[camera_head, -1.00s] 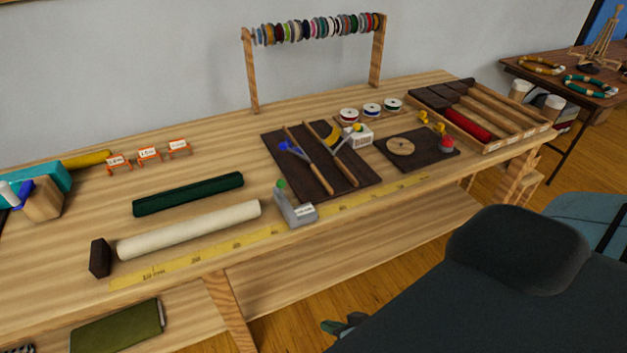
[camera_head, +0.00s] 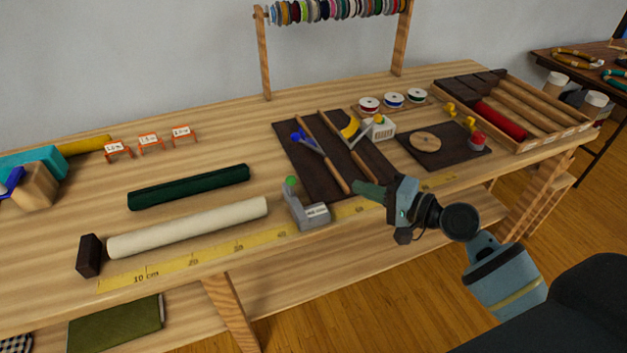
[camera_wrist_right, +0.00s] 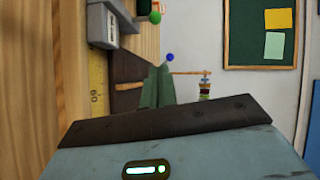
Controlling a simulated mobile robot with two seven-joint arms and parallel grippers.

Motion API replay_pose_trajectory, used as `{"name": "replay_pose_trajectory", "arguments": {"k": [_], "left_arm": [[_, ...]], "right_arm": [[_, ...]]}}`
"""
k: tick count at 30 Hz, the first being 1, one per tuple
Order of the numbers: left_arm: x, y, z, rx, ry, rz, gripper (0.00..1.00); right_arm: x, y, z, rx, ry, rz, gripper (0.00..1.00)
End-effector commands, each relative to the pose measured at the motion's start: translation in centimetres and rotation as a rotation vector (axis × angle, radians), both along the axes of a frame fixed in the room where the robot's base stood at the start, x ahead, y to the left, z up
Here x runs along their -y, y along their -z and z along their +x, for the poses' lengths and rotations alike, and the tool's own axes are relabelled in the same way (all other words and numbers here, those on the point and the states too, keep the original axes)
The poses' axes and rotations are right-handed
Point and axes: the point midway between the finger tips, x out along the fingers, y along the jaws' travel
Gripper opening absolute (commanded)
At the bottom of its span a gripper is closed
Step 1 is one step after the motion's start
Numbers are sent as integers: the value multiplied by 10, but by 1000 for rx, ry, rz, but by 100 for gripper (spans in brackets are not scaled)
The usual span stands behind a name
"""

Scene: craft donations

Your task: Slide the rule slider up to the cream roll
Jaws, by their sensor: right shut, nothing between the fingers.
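The grey rule slider (camera_head: 308,212), with a green knob and a white label, stands on the yellow rule (camera_head: 193,262) along the table's front edge. The cream roll (camera_head: 188,228) lies to its left, with a gap between the roll's right end and the slider. A dark block (camera_head: 89,255) stands at the roll's left end. My right gripper (camera_head: 358,186) is shut and empty, to the right of the slider and apart from it. In the right wrist view the slider (camera_wrist_right: 104,22) shows at the top left, beyond the shut fingers (camera_wrist_right: 157,88). My left gripper is not in view.
A dark green roll (camera_head: 189,187) lies behind the cream roll. A dark mat (camera_head: 300,160) with hand tools is behind my right gripper. A dark board (camera_head: 459,155) and a wooden tray (camera_head: 545,136) stand further right. The rule's strip left of the slider is clear.

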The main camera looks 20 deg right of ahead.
Motion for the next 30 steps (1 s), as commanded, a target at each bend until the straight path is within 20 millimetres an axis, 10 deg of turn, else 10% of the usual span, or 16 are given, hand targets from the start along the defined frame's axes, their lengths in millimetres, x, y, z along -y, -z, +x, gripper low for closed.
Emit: {"name": "replay_pose_trajectory", "arguments": {"k": [16,30], "left_arm": [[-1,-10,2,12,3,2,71],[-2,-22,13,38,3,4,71]], "right_arm": [[-55,10,77,3,-1,1,0],[-93,20,82,2,1,-2,0]]}}
